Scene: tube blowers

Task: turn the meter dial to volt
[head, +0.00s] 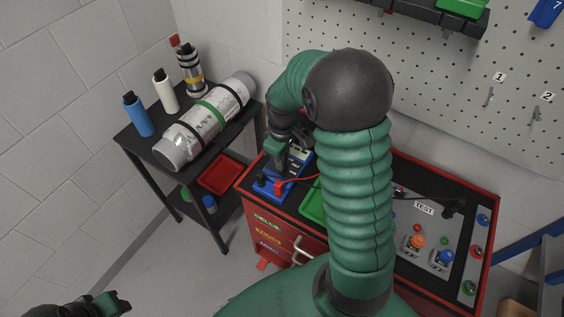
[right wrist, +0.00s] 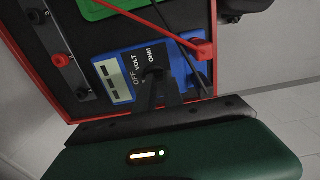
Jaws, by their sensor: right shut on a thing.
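The meter is a blue box with a grey display, lying on the red cart's dark top; it shows in the head view (head: 305,168) and the right wrist view (right wrist: 114,78). Its face carries the words OFF, VOLT and OHM. My right gripper (right wrist: 154,88) is shut on the black dial (right wrist: 153,72) in the middle of the meter. The fingers cover part of the dial, so I cannot tell which word it points to. In the head view the right gripper (head: 284,164) reaches down over the meter. My left gripper (head: 118,303) is at the bottom left, far from the meter; its jaws are unclear.
A red plug (right wrist: 200,49) with red and black leads is at the meter's end. A green tray (head: 313,204) lies beside the meter. A test panel (head: 424,208) is on the cart's right. A black shelf (head: 150,157) with bottles and a silver cylinder (head: 210,120) stands left.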

